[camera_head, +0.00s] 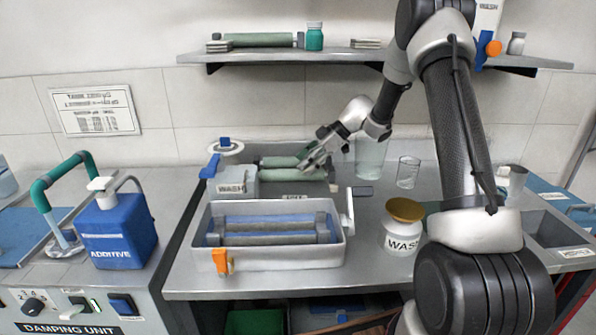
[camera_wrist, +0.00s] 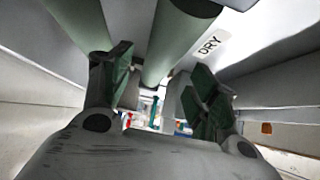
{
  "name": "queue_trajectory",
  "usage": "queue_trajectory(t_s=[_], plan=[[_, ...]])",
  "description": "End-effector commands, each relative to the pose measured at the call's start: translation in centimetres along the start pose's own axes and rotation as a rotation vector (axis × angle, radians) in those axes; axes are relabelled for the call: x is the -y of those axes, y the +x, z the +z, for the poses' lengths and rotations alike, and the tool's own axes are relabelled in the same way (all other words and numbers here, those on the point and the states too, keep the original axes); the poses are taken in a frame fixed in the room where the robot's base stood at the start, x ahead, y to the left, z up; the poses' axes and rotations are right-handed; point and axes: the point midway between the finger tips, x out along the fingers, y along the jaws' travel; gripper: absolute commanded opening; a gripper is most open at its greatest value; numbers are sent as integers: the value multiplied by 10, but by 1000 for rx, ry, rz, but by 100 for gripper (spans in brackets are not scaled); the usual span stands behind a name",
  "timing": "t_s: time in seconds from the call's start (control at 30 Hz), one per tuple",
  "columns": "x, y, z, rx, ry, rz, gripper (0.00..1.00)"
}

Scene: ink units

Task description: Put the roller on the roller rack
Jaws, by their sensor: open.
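Two grey-green rollers lie parallel at the back of the bench, a rear roller (camera_head: 280,161) and a front roller (camera_head: 285,174), on what looks like a rack with a grey front (camera_head: 297,189). My gripper (camera_head: 306,167) is at their right end, close to them. In the wrist view my gripper (camera_wrist: 158,92) is open, its green-padded fingers spread. A green roller (camera_wrist: 172,48) shows beyond and between the fingers, near a "DRY" label (camera_wrist: 210,44). Whether the fingers touch it cannot be told. More dark rollers (camera_head: 268,239) lie in the front grey tray (camera_head: 340,255), over blue.
A wash jar (camera_head: 397,236) with a tan lid and a clear beaker (camera_head: 408,172) stand to the right. A grey wash container (camera_head: 232,186) is at left. A wall shelf (camera_head: 330,56) holds another green roller (camera_head: 260,40). A blue additive bottle (camera_head: 117,230) stands far left.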

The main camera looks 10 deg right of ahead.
Motion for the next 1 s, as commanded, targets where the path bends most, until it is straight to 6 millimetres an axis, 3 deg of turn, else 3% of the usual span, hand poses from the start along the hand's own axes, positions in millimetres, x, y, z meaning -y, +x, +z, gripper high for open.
queue_trajectory(t_s=[0.2,0.4,1.0], plan=[[0,-48,1,2,0,3,60],[0,-71,1,1,1,0,60],[0,-74,0,1,0,-1,60]])
